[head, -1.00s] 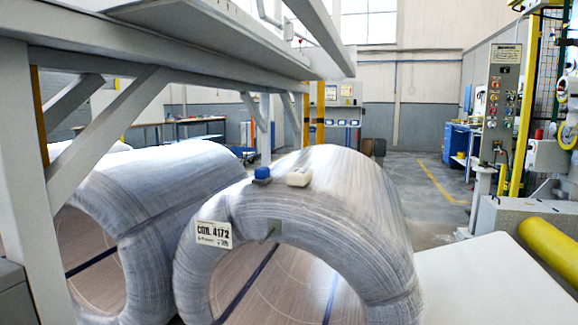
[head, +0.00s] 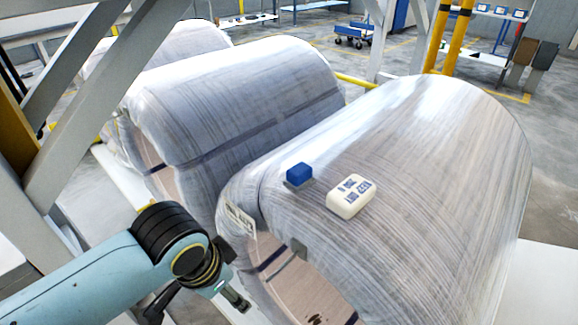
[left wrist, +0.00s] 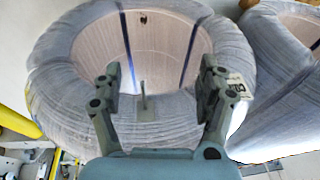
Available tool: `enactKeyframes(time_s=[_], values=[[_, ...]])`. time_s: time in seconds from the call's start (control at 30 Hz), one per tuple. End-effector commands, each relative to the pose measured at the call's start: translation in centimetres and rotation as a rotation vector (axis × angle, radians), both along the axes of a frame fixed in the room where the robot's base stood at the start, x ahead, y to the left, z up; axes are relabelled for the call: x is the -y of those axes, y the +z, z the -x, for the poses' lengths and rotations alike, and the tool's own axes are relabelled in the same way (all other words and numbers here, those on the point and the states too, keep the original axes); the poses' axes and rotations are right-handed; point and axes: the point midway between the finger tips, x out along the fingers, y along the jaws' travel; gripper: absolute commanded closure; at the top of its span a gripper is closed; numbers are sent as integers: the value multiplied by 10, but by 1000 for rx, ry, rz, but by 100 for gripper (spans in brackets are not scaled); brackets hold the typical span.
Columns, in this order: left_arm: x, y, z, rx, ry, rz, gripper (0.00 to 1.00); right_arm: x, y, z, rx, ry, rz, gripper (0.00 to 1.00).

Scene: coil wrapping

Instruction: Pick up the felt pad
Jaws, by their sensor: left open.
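A small blue block with a grey layer under it, which looks like the felt pad (head: 299,174), lies on top of the nearer wrapped coil (head: 420,150), close to its front end. My left gripper (head: 205,305) is low in the head view, in front of this coil's end and apart from the pad. In the left wrist view my left gripper (left wrist: 160,80) has its fingers spread, with nothing held between them. Beyond them are the coil's open bore and a grey tab (left wrist: 147,106) on its rim. I cannot make out the pad in that view. My right gripper is out of view.
The grey tab (head: 299,249) shows at the rim below. A second wrapped coil (head: 240,95) stands behind, left. Grey frame beams (head: 100,120) cross the left side.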

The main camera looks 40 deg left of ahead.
Motion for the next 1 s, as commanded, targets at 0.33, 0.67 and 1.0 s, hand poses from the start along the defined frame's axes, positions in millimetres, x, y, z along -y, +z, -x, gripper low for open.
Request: enactKeyframes(time_s=[0.33, 0.67, 1.0], values=[[-2, 92, -60, -67, -376, -86, 25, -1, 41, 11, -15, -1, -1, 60], [-14, 123, -152, -191, -940, -154, 25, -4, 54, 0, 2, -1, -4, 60], [-25, 193, -237, -265, -1567, -149, 25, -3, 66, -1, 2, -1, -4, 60]])
